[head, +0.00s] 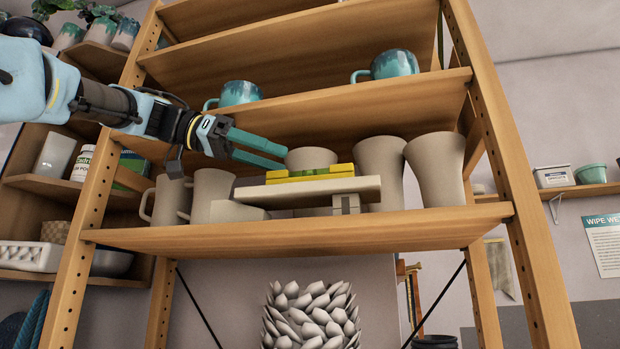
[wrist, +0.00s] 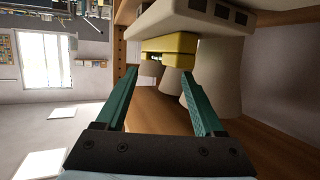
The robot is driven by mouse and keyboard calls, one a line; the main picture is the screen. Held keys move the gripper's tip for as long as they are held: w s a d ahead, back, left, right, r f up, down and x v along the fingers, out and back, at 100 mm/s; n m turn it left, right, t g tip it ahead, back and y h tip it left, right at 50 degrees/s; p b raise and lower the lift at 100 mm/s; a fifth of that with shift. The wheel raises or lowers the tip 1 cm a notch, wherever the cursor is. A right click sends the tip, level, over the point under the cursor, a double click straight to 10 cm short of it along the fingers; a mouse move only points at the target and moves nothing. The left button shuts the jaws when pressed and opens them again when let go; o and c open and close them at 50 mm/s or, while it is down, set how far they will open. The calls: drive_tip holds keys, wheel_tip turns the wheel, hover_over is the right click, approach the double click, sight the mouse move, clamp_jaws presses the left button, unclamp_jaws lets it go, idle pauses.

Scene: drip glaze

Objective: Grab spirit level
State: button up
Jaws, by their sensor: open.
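The spirit level (head: 312,173) is a short yellow bar with a greenish part near its middle. It lies on a pale flat slab (head: 310,192) on the wooden shelf. In the wrist view the spirit level (wrist: 170,50) shows ahead, beyond the fingertips. My gripper (head: 284,158) has teal fingers and is open and empty. It comes in from the left, with its tips close to the level's left end. In the wrist view the level lies roughly between and past the tips of my gripper (wrist: 160,72); I cannot tell whether they touch it.
Pale unglazed mugs (head: 209,190) stand left of the slab, and flared pale vases (head: 437,168) stand at its right. A pale bowl (head: 311,157) is behind the level. Teal mugs (head: 390,66) sit on the shelf above, which limits headroom. A wooden post (head: 94,190) stands at the left.

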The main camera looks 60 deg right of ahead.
sight(307, 170)
drive_tip(key=p+x, duration=0.1)
drive_tip(key=x, duration=0.4)
drive_tip(key=shift+s+p, duration=0.1)
drive_tip(key=shift+p, duration=0.2)
drive_tip(key=shift+s+d+f, duration=0.1)
drive_tip(key=shift+s+d, duration=0.05)
drive_tip(key=shift+d, duration=0.05)
drive_tip(key=shift+c, duration=0.2)
clamp_jaws()
